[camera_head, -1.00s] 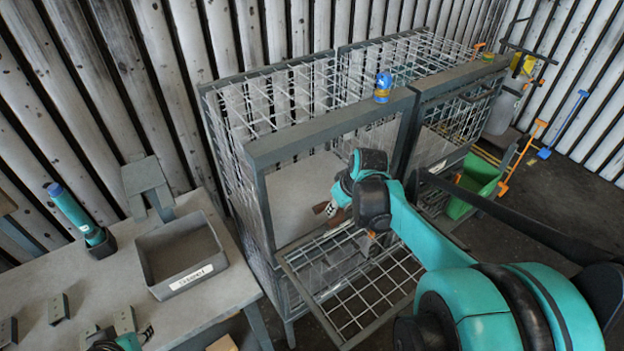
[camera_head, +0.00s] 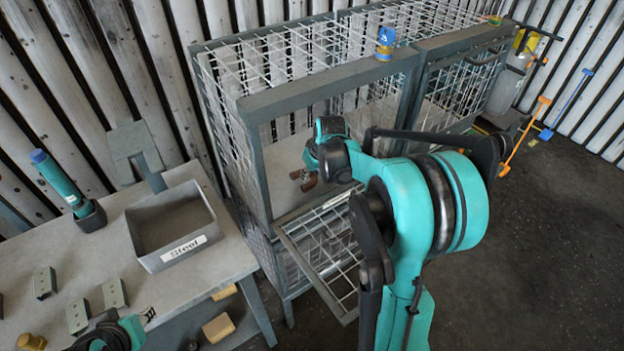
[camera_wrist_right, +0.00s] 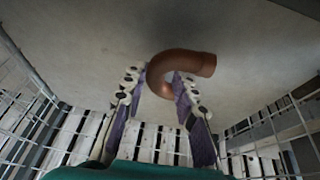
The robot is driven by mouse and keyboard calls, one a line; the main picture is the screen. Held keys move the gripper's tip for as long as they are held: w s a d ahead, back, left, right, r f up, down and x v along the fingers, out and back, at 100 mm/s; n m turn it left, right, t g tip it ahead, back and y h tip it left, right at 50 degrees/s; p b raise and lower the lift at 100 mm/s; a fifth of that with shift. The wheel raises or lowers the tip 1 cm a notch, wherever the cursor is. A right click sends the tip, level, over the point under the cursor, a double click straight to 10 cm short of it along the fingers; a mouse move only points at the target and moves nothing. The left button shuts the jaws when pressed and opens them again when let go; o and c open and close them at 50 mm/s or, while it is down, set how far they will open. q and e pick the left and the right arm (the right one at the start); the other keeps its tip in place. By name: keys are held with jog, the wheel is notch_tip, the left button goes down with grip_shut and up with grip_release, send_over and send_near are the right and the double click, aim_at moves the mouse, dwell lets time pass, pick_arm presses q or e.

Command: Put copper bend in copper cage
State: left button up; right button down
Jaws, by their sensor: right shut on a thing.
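The copper bend (camera_head: 310,183) is a short brown U-shaped pipe. My right gripper (camera_head: 303,176) is shut on it. In the right wrist view, the bend (camera_wrist_right: 188,62) sits between the two fingers of my right gripper (camera_wrist_right: 160,84), its curve and one end beyond the tips. The grey-framed wire cage (camera_head: 262,165) has its front flap (camera_head: 318,240) folded down. The gripper and bend are at its open front, above a pale floor panel; contact with the panel cannot be told. A teal-black part, apparently my left gripper (camera_head: 140,322), shows at the lower left; its jaws are unclear.
A second cage (camera_head: 470,85) adjoins on the right. A blue-and-yellow object (camera_head: 385,42) sits on the first cage's top front bar. The table (camera_head: 215,270) on the left carries a grey bin labelled Steel (camera_head: 172,228) and several metal parts. Dark floor is open at right.

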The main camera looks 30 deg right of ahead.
pick_arm(q)
jog(key=shift+f, duration=0.35)
pick_arm(e)
jog(key=shift+f, duration=0.65)
jog(key=shift+f, duration=0.15)
jog(key=c, duration=1.2)
grip_release()
pick_arm(q)
jog(key=shift+f, duration=0.1)
pick_arm(e)
jog(key=shift+r, duration=0.2)
jog(key=shift+s+r, duration=0.15)
jog(key=shift+r, duration=0.2)
pick_arm(q)
notch_tip(320, 180, up, 4)
jog(key=p, duration=0.3)
jog(key=shift+f, duration=0.2)
pick_arm(e)
jog(key=v, duration=0.6)
jog(key=shift+s+r, duration=0.2)
jog(key=shift+r, duration=0.15)
